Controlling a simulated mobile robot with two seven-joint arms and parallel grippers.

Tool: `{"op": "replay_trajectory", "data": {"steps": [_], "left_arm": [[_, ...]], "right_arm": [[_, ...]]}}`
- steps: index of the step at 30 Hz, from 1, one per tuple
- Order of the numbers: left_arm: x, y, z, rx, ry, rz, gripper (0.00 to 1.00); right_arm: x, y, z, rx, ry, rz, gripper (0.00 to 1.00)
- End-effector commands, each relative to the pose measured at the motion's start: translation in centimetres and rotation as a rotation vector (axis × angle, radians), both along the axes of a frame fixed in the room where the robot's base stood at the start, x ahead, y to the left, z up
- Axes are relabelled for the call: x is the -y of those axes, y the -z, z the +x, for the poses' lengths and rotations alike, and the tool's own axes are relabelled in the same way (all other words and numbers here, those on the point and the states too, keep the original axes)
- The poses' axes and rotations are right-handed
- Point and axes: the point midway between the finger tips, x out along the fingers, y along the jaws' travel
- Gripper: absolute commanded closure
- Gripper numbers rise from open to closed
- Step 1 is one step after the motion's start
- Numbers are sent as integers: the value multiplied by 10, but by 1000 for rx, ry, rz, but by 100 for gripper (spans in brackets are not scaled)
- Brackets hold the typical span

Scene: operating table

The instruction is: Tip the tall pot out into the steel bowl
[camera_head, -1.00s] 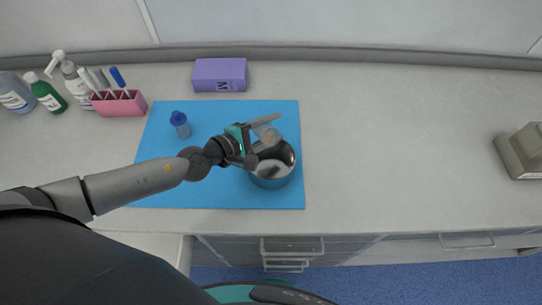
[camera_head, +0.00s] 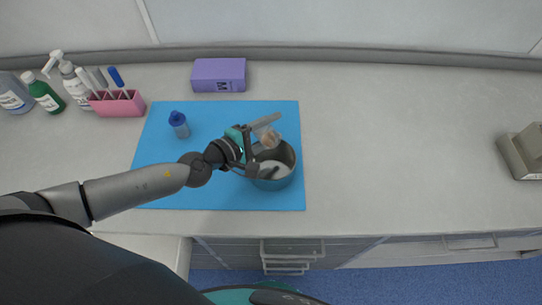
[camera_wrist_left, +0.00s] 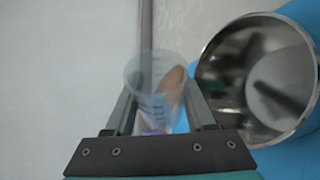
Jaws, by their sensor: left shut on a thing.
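The steel bowl (camera_head: 272,183) stands upright on the blue mat; it also shows at the right of the left wrist view (camera_wrist_left: 225,75). My left gripper (camera_head: 262,146) is shut on the tall pot (camera_head: 268,139), a small translucent cup, and holds it over the bowl's far left rim in the head view. In the left wrist view the pot (camera_wrist_left: 150,85) sits between the fingers, beside the bowl, with something tan showing in or through it. Its exact tilt is hard to tell. The bowl's floor shows pale with a dark patch; I cannot tell contents from reflection. My right gripper is not in view.
A blue-capped bottle (camera_head: 179,124) stands on the blue mat (camera_head: 220,195), left of the bowl. Behind are a purple box (camera_head: 219,75), a pink holder (camera_head: 118,103) and several bottles. A grey device (camera_head: 525,150) sits far right. The counter between is clear.

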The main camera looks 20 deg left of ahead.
Motion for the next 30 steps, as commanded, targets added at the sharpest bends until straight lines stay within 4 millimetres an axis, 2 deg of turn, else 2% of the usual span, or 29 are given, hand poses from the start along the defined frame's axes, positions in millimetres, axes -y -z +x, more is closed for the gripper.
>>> {"op": "replay_trajectory", "data": {"steps": [30], "left_arm": [[0, -5, 0, 73, 0, 65, 100]], "right_arm": [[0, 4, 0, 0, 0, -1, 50]]}}
